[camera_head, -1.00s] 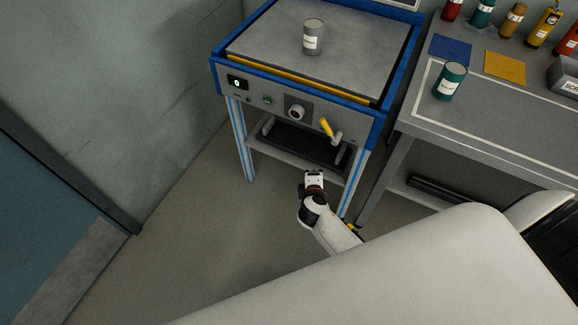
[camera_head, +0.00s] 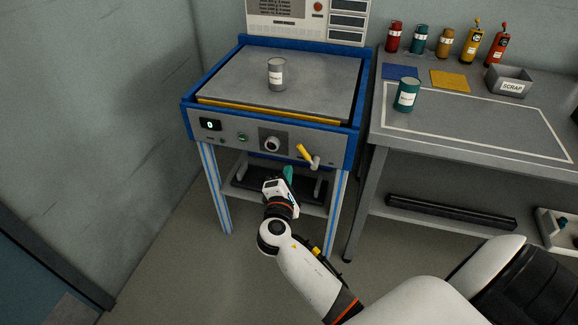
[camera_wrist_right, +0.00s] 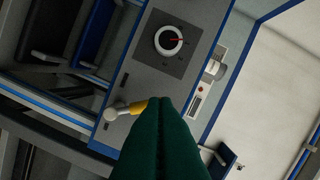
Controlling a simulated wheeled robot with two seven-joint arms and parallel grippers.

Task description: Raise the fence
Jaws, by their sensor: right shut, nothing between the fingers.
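A blue-framed machine (camera_head: 356,133) stands at the centre of the head view. A yellow strip (camera_head: 270,114), possibly the fence, runs low along the front edge of its grey top. On the front panel are a round knob (camera_head: 272,144) and a lever with a yellow handle (camera_head: 305,152). My right gripper (camera_head: 288,174) is shut and empty, just below the panel and left of the lever. In the right wrist view its green fingers (camera_wrist_right: 160,115) overlap the yellow handle (camera_wrist_right: 139,106); I cannot tell whether they touch. The knob also shows there (camera_wrist_right: 168,40). My left gripper is out of view.
A grey can (camera_head: 277,75) stands on the machine's top. A grey workbench (camera_head: 470,146) to the right holds a green can (camera_head: 406,95), several bottles and a scrap bin (camera_head: 510,82). A wall is on the left. My right arm covers some floor in front.

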